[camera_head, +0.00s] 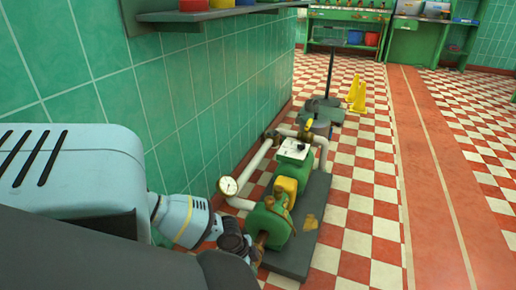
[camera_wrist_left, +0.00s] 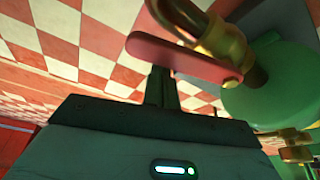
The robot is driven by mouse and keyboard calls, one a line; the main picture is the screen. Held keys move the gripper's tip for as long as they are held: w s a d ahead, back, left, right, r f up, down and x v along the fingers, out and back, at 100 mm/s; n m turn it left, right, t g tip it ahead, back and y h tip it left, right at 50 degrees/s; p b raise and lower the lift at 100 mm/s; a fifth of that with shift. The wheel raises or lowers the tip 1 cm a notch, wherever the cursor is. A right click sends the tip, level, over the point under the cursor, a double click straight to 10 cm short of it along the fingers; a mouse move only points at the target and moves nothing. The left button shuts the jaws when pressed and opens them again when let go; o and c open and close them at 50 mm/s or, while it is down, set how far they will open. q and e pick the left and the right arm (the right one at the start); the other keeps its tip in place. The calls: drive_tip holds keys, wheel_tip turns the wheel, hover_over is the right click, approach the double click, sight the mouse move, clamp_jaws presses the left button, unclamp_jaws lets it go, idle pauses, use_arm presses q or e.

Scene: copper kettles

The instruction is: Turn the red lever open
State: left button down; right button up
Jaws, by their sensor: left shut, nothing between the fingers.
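The red lever (camera_wrist_left: 178,57) shows in the left wrist view as a flat bar, with its right end fixed at a brass valve (camera_wrist_left: 228,48) on a pipe. The shut, empty fingers of my left gripper (camera_wrist_left: 161,88) reach up to the lever's lower side, near its left part. I cannot tell whether they touch it. In the head view my left gripper (camera_head: 257,247) is beside the near end of the green pump (camera_head: 268,224), and its fingertips are hard to make out. I cannot pick out the lever there. My right gripper is not in view.
The pump stands on a dark base (camera_head: 297,250) beside the green tiled wall (camera_head: 215,90). White pipes with a round gauge (camera_head: 228,186) run along the wall side. A yellow floor sign (camera_head: 357,92) stands farther back. The checkered floor on the right is clear.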

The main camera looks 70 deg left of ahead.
use_arm(q)
drive_tip(key=shift+s+a+p, duration=0.35)
drive_tip(key=shift+s+a, duration=0.05)
drive_tip(key=shift+s, duration=0.4)
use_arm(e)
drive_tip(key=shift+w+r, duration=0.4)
use_arm(q)
drive_tip(key=shift+s+a, duration=0.1)
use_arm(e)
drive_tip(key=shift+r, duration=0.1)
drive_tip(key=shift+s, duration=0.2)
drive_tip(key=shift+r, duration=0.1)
